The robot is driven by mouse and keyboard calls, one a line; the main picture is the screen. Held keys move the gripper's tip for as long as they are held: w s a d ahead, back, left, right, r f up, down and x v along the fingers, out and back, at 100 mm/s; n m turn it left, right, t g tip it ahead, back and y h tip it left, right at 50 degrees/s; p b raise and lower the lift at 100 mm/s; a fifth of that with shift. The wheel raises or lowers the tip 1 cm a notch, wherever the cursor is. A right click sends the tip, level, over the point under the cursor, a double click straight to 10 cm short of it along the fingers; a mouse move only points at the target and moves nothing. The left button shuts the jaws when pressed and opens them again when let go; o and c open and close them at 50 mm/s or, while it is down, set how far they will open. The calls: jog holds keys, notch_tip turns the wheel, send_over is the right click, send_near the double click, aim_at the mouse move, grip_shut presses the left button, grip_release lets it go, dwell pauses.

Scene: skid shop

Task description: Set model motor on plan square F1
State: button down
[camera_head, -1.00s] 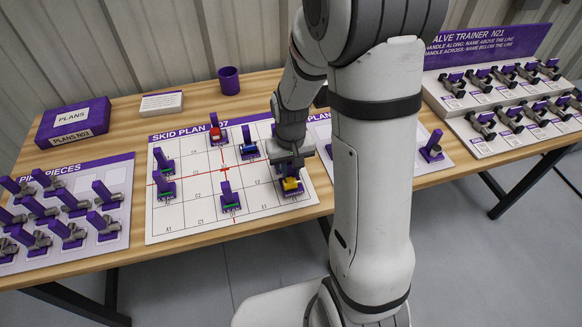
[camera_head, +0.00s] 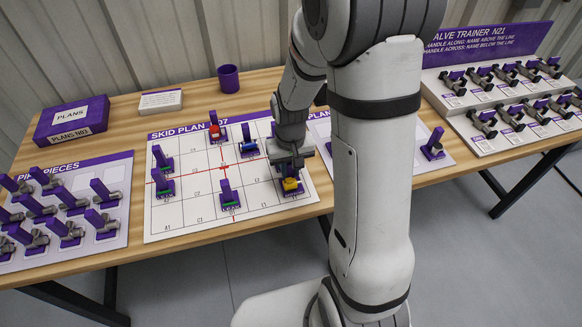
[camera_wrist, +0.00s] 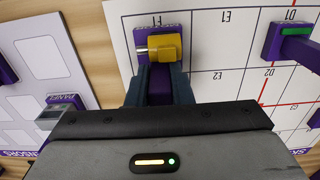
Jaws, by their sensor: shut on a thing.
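The model motor (camera_head: 290,184) is a yellow block with a silver shaft on a purple base with a purple post. It is at the front right corner of the skid plan board (camera_head: 190,222). In the wrist view the motor (camera_wrist: 167,46) is at the square labelled F1 (camera_wrist: 188,19), and its base covers part of that square. My gripper (camera_head: 287,165) is shut on the purple post, with a finger on each side in the wrist view (camera_wrist: 160,84). Whether the base rests flat on the board is hard to tell.
Other pieces on the plan include a green one (camera_head: 229,198), a blue one (camera_head: 249,148) and a red one (camera_head: 215,130). A pieces board (camera_head: 115,240) lies left. A second board (camera_head: 450,158) and the valve trainer (camera_head: 490,150) are right. My arm hides part of the table.

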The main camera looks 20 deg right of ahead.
jog(key=shift+f, duration=0.15)
jog(key=c, duration=1.2)
grip_release()
jog(key=shift+r+p, duration=0.35)
jog(key=shift+r, duration=0.25)
jog(key=shift+r+p, duration=2.55)
jog(key=shift+r, duration=1)
